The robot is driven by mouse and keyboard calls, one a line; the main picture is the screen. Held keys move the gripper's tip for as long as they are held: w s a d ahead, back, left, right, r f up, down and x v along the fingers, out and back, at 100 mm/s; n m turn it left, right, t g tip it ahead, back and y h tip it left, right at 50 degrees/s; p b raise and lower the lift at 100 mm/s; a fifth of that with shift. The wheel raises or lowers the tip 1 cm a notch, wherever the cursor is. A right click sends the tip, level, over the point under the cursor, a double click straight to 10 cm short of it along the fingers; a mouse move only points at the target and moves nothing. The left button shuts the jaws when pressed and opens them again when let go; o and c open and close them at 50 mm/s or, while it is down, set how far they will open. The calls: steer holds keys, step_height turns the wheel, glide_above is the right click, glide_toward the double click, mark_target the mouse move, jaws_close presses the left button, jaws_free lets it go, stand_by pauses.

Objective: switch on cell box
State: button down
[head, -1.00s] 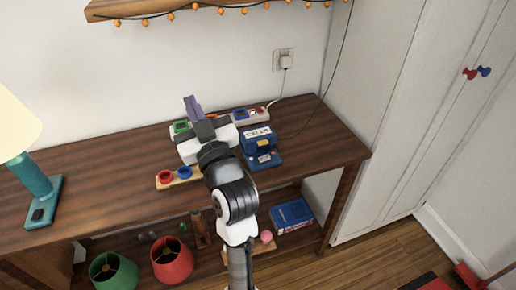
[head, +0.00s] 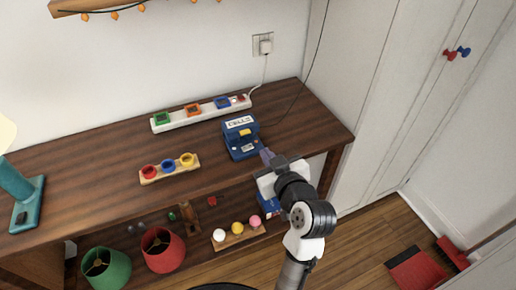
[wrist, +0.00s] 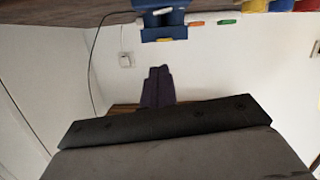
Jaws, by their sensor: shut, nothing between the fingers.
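The blue cell box (head: 236,141) stands on the wooden desk right of its middle. It has a white label on top and a small yellow part on its front. It also shows in the wrist view (wrist: 178,17), upside down at the top edge. My gripper (head: 267,155) is just right of and in front of the box, near the desk's front edge, apart from it as far as I can see. Its purple fingers (wrist: 157,87) are shut together and empty, pointing toward the wall. I cannot tell which part of the box is a switch.
A white power strip (head: 176,119) with coloured sockets lies behind the box. A wooden board (head: 146,178) with red, blue and yellow cups lies front left. A teal lamp (head: 22,205) stands far left. White cabinet doors (head: 385,100) rise to the right. Lampshades and a ball board sit below.

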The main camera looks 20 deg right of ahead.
steer(key=p, duration=0.2)
glide_above(247, 148)
steer(key=s+d, duration=0.1)
steer(key=s, duration=0.2)
step_height(247, 148, down, 2)
steer(key=f, duration=0.3)
steer(key=shift+w+d+f, duration=0.15)
steer(key=shift+d+f, duration=0.05)
steer(key=shift+d, duration=0.1)
steer(key=shift+f, duration=0.5)
steer(key=shift+d+f, duration=0.2)
steer(key=shift+f, duration=0.1)
steer(key=shift+f+m+y, duration=0.1)
steer(key=shift+m+y, duration=0.2)
steer(key=shift+m, duration=0.2)
